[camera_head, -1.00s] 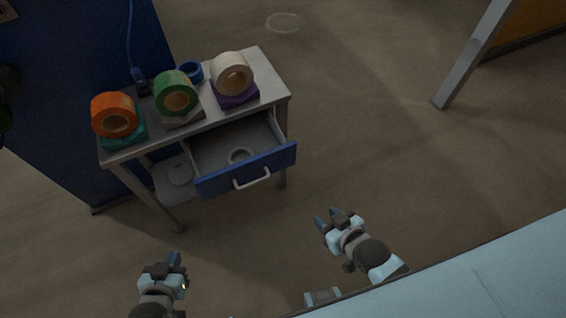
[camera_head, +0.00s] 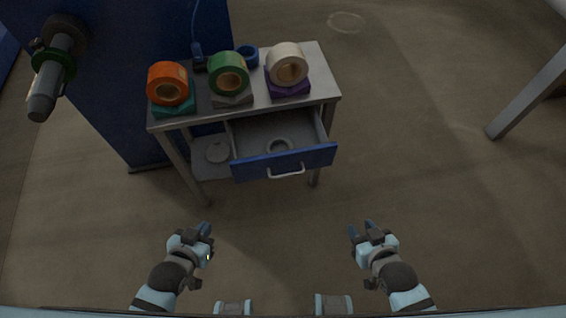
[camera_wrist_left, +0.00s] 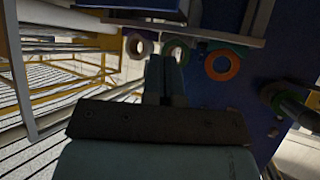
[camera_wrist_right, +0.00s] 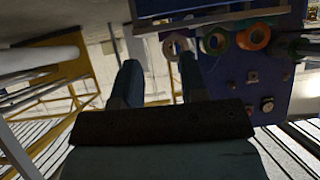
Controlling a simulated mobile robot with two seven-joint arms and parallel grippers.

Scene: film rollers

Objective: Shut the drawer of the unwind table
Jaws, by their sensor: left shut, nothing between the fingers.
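The unwind table (camera_head: 325,83) is a grey metal table ahead of me in the head view. Its drawer (camera_head: 245,168) has a blue front and a light handle (camera_head: 286,173), and it is pulled out toward me. My left gripper (camera_head: 206,229) is shut and empty, in front of the table and left of the drawer. My right gripper (camera_head: 361,229) is open and empty, in front and to the right of the drawer. Neither gripper touches the drawer. The right fingers also show apart in the right wrist view (camera_wrist_right: 160,80).
Orange (camera_head: 167,84), green (camera_head: 229,73) and white (camera_head: 288,64) rolls stand on coloured blocks on the tabletop. A blue cabinet (camera_head: 110,100) with a roller spindle (camera_head: 52,80) stands behind at left. A grey post (camera_head: 525,97) is at right. The floor before the table is clear.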

